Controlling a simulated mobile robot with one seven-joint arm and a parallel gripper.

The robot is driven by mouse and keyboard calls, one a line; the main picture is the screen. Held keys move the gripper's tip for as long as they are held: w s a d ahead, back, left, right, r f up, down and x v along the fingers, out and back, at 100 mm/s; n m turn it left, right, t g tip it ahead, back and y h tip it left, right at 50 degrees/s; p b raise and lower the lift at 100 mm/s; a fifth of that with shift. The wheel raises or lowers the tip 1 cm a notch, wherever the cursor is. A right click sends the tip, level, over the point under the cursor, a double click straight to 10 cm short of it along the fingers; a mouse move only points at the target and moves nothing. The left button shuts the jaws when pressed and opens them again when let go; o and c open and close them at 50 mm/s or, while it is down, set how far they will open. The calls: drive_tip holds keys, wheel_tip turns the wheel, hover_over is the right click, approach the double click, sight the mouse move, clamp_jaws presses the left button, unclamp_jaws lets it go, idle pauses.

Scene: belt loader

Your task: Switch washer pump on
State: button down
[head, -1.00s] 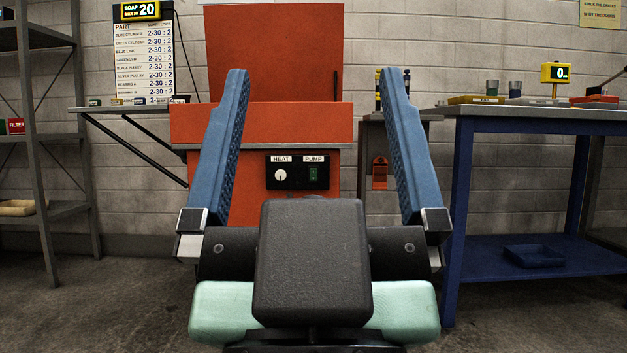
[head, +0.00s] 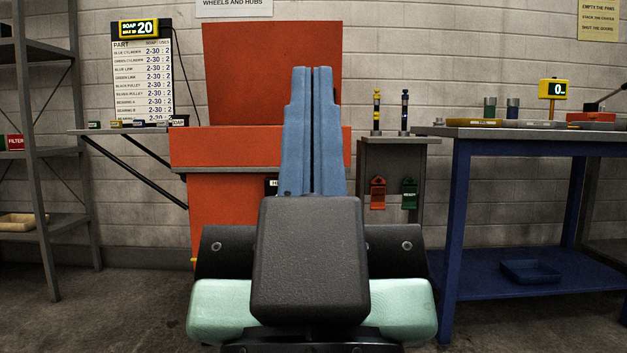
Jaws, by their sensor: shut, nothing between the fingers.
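The orange washer (head: 230,220) stands ahead against the wall, with its lid raised. Its control panel is on the front, and only a sliver with the start of the HEAT label (head: 271,187) shows. The pump switch is hidden behind my gripper in this view. My gripper (head: 313,70) is shut and empty, its two blue fingers side by side and pointing up in front of the washer. I cannot tell how far the fingertips are from the washer.
A blue workbench (head: 458,220) stands at the right, close to my arm's side. A small grey stand (head: 420,160) holds two upright parts and hanging tags. A narrow shelf (head: 130,130) with small boxes is at left, beside a metal rack (head: 40,170).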

wheel_tip(320, 180, up, 23)
drive_tip(key=p, duration=2)
drive_tip(key=shift+r+p, duration=0.2)
drive_tip(key=shift+p, duration=0.2)
